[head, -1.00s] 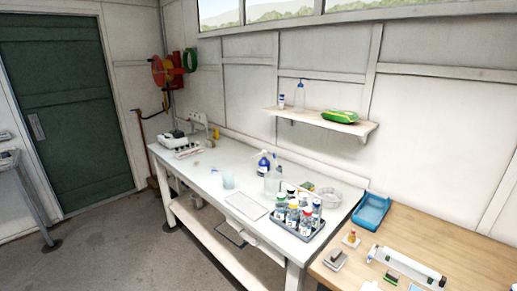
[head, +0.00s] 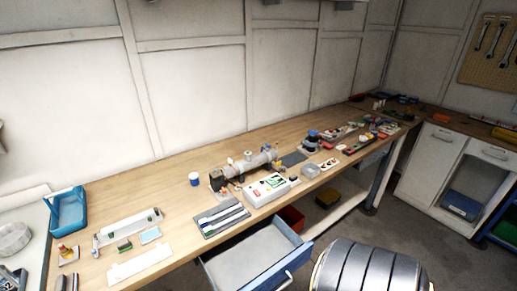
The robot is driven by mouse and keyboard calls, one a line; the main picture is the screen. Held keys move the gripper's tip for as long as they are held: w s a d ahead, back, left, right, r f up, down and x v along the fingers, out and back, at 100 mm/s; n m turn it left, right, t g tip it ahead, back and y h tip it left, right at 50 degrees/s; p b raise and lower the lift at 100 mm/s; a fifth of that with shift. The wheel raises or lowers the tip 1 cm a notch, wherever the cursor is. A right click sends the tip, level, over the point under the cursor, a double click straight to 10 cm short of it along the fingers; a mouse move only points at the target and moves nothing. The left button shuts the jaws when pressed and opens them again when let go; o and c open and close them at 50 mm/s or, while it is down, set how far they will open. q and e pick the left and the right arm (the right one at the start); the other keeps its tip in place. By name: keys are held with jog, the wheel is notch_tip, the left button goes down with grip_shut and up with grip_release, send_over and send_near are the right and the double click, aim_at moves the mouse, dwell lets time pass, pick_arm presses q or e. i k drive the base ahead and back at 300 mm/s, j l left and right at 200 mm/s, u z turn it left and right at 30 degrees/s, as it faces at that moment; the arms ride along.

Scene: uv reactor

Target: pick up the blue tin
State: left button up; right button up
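A small blue and white cylinder (head: 195,179) stands upright on the wooden bench (head: 160,200), left of the grey pipe-like reactor assembly (head: 245,170). It may be the blue tin; its label is too small to read. Bench top around it is clear. A darker blue round-topped item (head: 312,138) stands further right on the bench, and I cannot tell what it is. Neither of my grippers is in view.
A blue open bin (head: 68,210) sits at the bench's left end. A drawer (head: 258,262) stands open below the front edge. A white control box (head: 270,188) lies before the assembly. A large grey ribbed shape (head: 370,268) fills the bottom right.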

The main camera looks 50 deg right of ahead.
aim_at(194, 179)
jog(key=z, duration=1.1)
jog(key=i+j+u, duration=0.1)
jog(key=u, duration=0.2)
jog(key=i+u, duration=0.3)
